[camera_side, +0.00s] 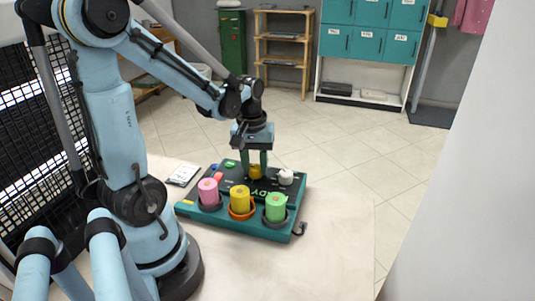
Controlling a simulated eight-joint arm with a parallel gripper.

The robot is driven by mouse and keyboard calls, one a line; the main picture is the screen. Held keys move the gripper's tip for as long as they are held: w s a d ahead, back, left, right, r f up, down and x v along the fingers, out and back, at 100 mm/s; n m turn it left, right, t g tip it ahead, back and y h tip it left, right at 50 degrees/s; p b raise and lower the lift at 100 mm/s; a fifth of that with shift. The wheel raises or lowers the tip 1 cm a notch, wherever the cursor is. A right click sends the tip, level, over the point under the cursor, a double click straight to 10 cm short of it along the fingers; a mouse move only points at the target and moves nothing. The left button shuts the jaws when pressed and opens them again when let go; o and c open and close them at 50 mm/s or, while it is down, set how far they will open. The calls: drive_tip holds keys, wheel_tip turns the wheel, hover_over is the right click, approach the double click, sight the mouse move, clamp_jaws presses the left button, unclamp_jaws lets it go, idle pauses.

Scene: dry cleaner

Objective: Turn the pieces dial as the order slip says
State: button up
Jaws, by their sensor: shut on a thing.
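A teal console (263,230) stands on a pale counter. My gripper (256,167) points straight down at the back of its top, its green fingers shut on a small yellow knob (256,173). A white knob (286,178) sits to the right of it, apart from the fingers. The labels by the knobs are too small to read, so I cannot tell which is the pieces dial. A white slip on a dark board (183,175) lies left of the console; its writing is unreadable here.
Pink (208,192), yellow (240,199) and green (276,207) rolls stand in holders along the console's front. Small red and blue parts (215,172) and a green one (231,163) are at its back left. The counter in front (300,265) is clear.

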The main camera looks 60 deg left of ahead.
drive_tip(key=shift+m, duration=0.3)
drive_tip(key=m, duration=0.3)
drive_tip(key=shift+a+m, duration=0.1)
drive_tip(key=shift+m, duration=0.2)
drive_tip(key=m, duration=0.9)
drive_tip(key=shift+a, duration=0.1)
drive_tip(key=shift+m+g, duration=0.3)
drive_tip(key=shift+m, duration=1.9)
drive_tip(key=shift+w, duration=0.1)
drive_tip(key=o, duration=1)
drive_tip(key=shift+o, duration=0.2)
drive_tip(key=shift+r, duration=0.15)
